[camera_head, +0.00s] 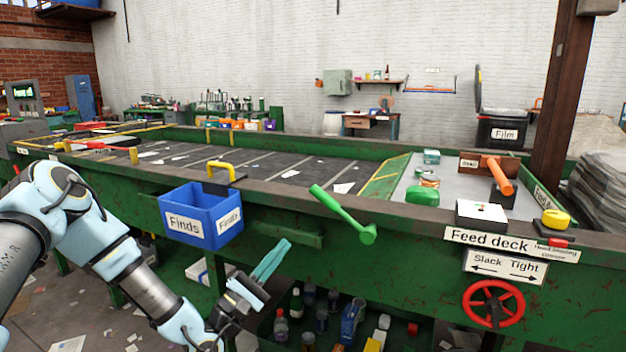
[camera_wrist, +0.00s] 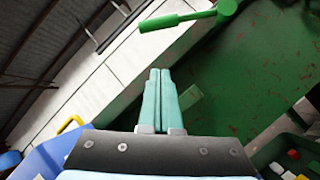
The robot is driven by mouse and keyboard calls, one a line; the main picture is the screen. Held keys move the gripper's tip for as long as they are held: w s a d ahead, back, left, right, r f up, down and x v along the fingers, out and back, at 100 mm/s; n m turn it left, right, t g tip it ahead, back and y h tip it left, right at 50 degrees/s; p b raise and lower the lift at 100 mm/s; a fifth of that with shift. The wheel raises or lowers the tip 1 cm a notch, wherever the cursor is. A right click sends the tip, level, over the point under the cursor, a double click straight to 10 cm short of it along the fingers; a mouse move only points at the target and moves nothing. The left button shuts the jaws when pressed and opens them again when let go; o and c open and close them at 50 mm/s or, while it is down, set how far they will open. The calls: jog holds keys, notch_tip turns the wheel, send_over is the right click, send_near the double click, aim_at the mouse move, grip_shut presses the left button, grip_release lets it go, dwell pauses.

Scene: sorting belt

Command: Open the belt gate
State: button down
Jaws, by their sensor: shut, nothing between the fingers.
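No part in view is labelled as the belt gate, so I cannot tell for sure which it is. A green lever (camera_head: 342,213) is mounted on the belt frame's front side, its bar tilted up to the left. It also shows near the top of the wrist view (camera_wrist: 178,21). A yellow handle (camera_head: 219,166) on a dark plate stands at the belt's near edge, behind the blue Finds bin. My gripper (camera_head: 284,246) is shut and empty, in front of the green frame, below and left of the lever and apart from it. Its closed fingers point forward in the wrist view (camera_wrist: 160,74).
The blue Finds bin (camera_head: 201,218) hangs on the frame left of my gripper. The feed deck (camera_head: 400,191) carries several small items and an orange handle (camera_head: 500,175). A red handwheel (camera_head: 493,304) sits under the Slack Tight sign. Bottles and cans fill the space below the frame.

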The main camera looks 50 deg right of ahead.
aim_at(323, 199)
jog(key=s+d+r+n+p, duration=0.2)
jog(key=d+r+p, duration=0.5)
jog(key=d, duration=0.1)
jog(key=shift+s+n+g+y, duration=0.3)
jog(key=shift+s+n+g, duration=0.05)
jog(key=shift+n+g, duration=0.05)
dwell(0.4)
jog(key=r+m+g, duration=0.1)
jog(key=s+r+m+g+y, duration=0.1)
jog(key=m, duration=0.1)
jog(key=r+m+g, duration=0.1)
jog(key=r+m, duration=0.1)
jog(key=shift+s+d+y, duration=0.25)
jog(key=shift+s+y, duration=0.1)
jog(key=shift+y, duration=0.05)
jog(key=shift+s+r+m+p, duration=0.15)
jog(key=shift+s+m+p, duration=0.15)
jog(key=shift+m, duration=0.3)
